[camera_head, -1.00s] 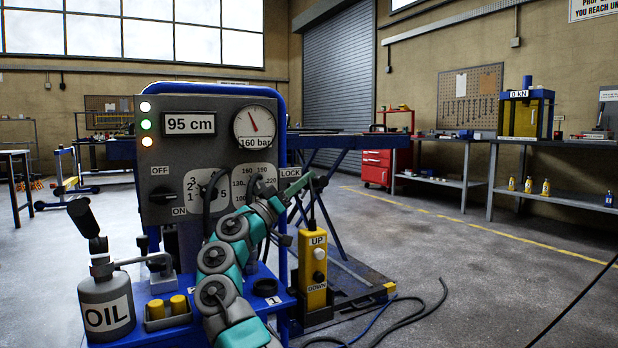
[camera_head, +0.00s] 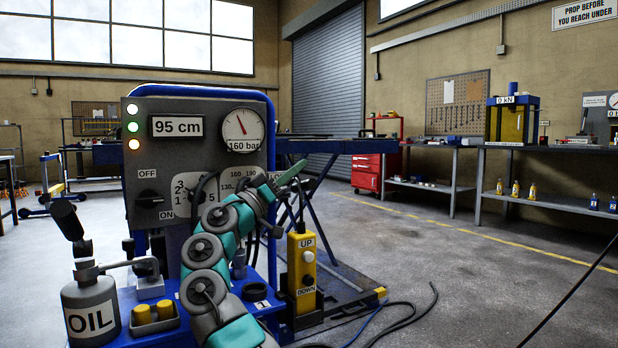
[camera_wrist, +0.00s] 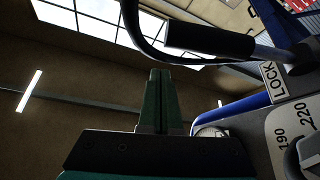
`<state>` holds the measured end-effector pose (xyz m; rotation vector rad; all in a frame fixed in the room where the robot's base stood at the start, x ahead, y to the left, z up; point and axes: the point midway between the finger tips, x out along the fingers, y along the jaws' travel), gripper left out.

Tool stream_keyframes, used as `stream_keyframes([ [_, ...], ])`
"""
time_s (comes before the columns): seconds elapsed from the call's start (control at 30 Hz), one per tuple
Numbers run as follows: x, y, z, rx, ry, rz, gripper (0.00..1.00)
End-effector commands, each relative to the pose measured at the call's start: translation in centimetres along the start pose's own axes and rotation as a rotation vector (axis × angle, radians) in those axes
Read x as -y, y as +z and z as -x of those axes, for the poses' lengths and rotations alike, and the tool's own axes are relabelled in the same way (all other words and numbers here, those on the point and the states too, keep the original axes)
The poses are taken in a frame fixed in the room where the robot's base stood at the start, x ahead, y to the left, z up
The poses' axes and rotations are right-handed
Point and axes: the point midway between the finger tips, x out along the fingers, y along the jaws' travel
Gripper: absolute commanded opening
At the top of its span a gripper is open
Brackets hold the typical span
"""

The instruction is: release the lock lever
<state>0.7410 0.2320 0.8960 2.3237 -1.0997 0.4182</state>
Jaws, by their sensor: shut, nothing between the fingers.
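The lock lever shows in the wrist view as a black grip (camera_wrist: 210,40) on a grey rod, beside the LOCK label (camera_wrist: 272,82) on the grey panel. My gripper (camera_wrist: 160,75) has its green fingers together and empty, pointing up the picture. The grip lies above and right of the fingertips in that view, apart from them in the picture; the depth between them is unclear. In the head view my gripper (camera_head: 302,164) is at the right side of the control panel (camera_head: 150,106).
The panel carries a 95 cm display (camera_head: 177,126) and a pressure gauge (camera_head: 242,128). A yellow UP/DOWN pendant (camera_head: 302,272) stands below my gripper. An oil can (camera_head: 91,306) is at front left. Cables lie on the floor at right, where there is free room.

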Motion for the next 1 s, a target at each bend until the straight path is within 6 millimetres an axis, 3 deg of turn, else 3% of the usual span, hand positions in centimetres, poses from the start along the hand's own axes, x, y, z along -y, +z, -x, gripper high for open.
stream_keyframes([
  [0.7,-8.4,0.6,3.1,0.004,0.001,-0.002,0.0],
  [1.0,-11.1,0.7,4.3,0.002,-0.001,-0.001,0.0],
])
